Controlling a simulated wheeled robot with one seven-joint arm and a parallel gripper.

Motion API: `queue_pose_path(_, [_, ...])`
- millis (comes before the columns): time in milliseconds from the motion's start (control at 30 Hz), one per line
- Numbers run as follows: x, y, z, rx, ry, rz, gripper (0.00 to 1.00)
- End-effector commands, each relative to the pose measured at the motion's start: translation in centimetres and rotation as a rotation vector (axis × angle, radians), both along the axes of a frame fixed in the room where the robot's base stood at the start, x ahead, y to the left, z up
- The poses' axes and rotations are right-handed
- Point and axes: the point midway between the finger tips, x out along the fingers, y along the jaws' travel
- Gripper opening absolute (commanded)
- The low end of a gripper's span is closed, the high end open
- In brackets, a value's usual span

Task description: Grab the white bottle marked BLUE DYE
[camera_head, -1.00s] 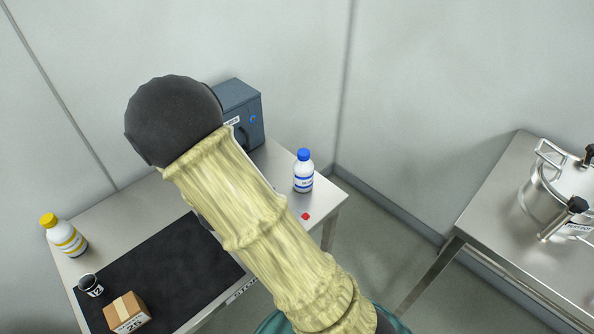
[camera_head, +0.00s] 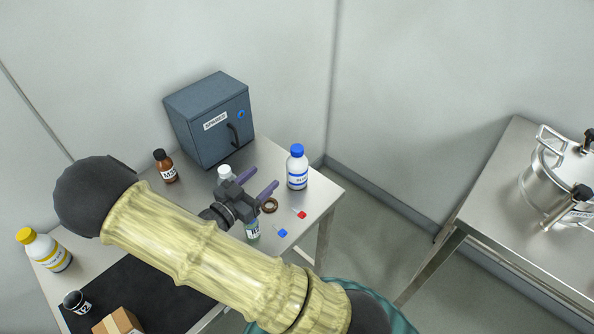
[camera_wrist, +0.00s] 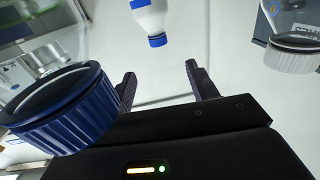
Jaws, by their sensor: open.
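The white bottle with a blue cap and blue-banded label (camera_head: 297,176) stands upright near the right end of the steel table. Its label text is too small to read fully. My gripper (camera_head: 262,181) is open and empty, to the left of the bottle, with its fingers pointing toward it. In the wrist view the bottle (camera_wrist: 150,17) appears upside down, beyond the open fingertips (camera_wrist: 160,74) and apart from them.
A white-capped container (camera_head: 225,172) and a teal-labelled bottle (camera_head: 253,231) stand close beside my gripper. A grey cabinet (camera_head: 208,125) and brown bottle (camera_head: 165,167) stand behind.

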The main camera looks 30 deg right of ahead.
Motion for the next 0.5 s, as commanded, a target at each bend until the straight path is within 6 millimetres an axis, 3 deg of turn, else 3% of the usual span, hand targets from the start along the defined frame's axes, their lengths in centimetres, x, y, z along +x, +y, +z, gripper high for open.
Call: queue_pose_path(500, [3.6, -8.5, 0.1, -0.001, 0.002, -0.011, 0.58])
